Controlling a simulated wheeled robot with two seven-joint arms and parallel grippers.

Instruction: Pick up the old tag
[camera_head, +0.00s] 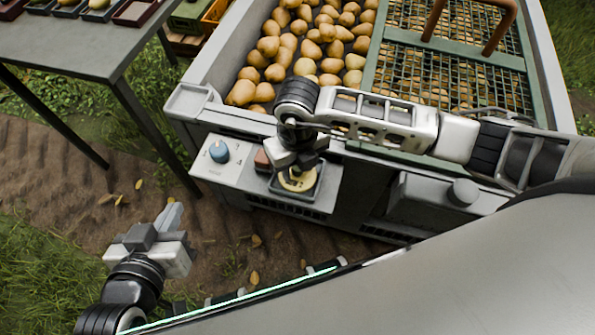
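A round, pale yellow tag with dark markings (298,181) shows at a small dark-rimmed tray (300,193) on the front ledge of the grey machine. I take it to be the old tag. My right gripper (297,172) points down right over it, and its fingers partly hide the tag. I cannot tell whether they touch or grip it. My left gripper (173,213) is low at the left, over the soil and away from the machine. Its fingers overlap in this view, so their opening is unclear, and no object shows in it.
A control panel with a blue knob (219,152) and a reddish block (262,161) lie left of the tray. Behind is a bin of pears (300,45) beside a green-framed mesh (450,55). A dark table (75,45) with small trays stands at upper left.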

